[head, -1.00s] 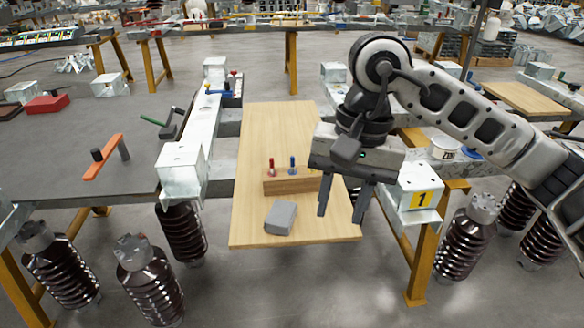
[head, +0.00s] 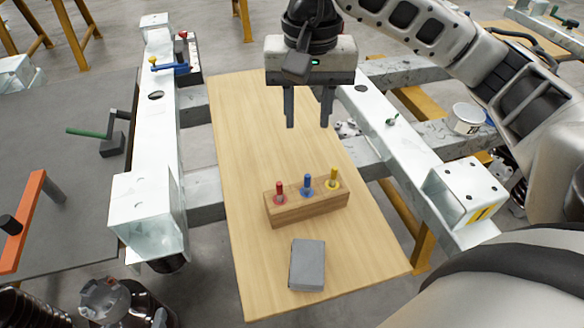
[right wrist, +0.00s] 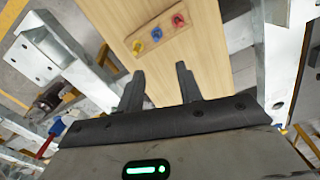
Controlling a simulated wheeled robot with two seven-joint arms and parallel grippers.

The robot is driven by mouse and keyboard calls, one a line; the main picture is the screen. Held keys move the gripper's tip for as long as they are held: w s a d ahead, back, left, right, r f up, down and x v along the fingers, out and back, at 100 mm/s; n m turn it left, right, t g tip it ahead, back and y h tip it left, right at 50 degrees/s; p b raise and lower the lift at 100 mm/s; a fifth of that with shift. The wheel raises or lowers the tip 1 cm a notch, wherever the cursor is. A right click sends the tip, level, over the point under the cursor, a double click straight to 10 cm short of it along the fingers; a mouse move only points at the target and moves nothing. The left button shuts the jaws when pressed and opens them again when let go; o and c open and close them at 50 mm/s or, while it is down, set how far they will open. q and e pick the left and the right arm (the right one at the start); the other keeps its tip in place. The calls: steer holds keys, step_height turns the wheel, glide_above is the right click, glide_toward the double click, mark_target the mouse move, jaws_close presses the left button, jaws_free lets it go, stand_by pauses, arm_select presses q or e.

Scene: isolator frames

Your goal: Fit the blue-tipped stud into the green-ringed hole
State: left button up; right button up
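The blue-tipped stud (head: 306,185) stands upright in a wooden block (head: 290,213), between a red-tipped stud (head: 279,192) and a yellow-tipped stud (head: 333,178). The blue stud also shows in the right wrist view (right wrist: 157,34). My right gripper (head: 308,108) is open and empty, held above the board beyond the block. Its two fingers (right wrist: 158,88) are spread apart in the right wrist view, short of the block. I cannot make out a green-ringed hole; a small green piece (head: 392,119) sits on the right beam. My left gripper is not in view.
The block and a grey box (head: 307,265) rest on a wooden board (head: 240,150) between two white metal beams, left (head: 155,150) and right (head: 415,150). A green-handled part (head: 112,142) and an orange bar (head: 22,220) lie on the grey table.

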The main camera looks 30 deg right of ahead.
mark_target(308, 176)
steer(key=f, duration=0.5)
steer(key=s+f, duration=0.1)
steer(key=f, duration=0.2)
steer(key=shift+f+b, duration=0.25)
steer(key=shift+b, duration=0.05)
steer(key=shift+s+f, duration=0.15)
steer(key=shift+f, duration=3)
jaws_close()
